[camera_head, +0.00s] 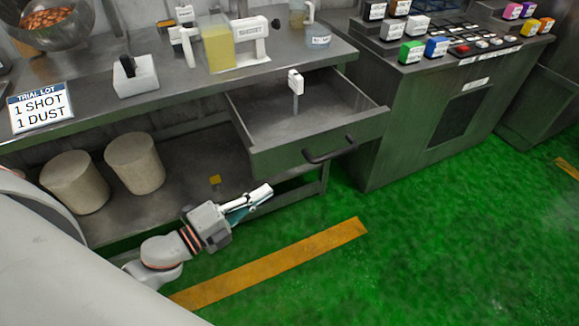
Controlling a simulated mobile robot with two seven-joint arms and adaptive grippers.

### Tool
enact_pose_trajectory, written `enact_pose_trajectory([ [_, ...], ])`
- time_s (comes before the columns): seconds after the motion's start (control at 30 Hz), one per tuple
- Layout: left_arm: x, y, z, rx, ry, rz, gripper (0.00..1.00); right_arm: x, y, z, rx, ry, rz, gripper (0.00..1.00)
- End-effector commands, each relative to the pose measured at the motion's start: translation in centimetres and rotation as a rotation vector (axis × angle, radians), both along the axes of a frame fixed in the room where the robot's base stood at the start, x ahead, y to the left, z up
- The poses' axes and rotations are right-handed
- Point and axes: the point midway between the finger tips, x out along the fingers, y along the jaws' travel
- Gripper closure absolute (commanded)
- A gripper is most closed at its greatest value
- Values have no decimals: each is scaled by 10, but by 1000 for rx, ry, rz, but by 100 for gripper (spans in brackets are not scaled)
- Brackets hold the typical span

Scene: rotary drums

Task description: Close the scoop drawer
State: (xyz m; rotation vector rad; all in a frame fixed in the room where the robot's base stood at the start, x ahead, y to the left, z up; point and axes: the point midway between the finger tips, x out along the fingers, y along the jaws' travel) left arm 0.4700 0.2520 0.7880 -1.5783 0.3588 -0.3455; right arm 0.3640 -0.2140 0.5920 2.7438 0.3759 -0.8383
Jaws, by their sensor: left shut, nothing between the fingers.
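The scoop drawer (314,150) is a grey metal drawer pulled out from under the steel workbench. Its black handle (331,149) is on the front face, toward the right side. A small white-topped scoop (296,82) stands up inside the drawer. My left gripper (268,190) is shut and empty. In the picture it is below and to the left of the handle, apart from the drawer front. My right gripper does not show.
The bench top (170,85) holds a yellow-filled container (219,47), a black item in a white holder (133,75) and a lot sign (40,107). Two beige drums (134,163) stand on the lower shelf. A button console (440,80) is to the right. Green floor is open in front.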

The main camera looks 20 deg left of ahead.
Motion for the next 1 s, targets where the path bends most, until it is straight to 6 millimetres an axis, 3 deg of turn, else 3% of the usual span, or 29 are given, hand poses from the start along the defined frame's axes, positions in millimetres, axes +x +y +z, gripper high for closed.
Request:
enact_pose_trajectory([
  [0.27,18,-10,4,36,-22,-18,100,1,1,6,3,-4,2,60],
  [0.7,92,-46,4,34,-21,-16,100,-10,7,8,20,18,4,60],
  [1.0,113,-19,-1,35,-15,-15,100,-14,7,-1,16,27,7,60],
])
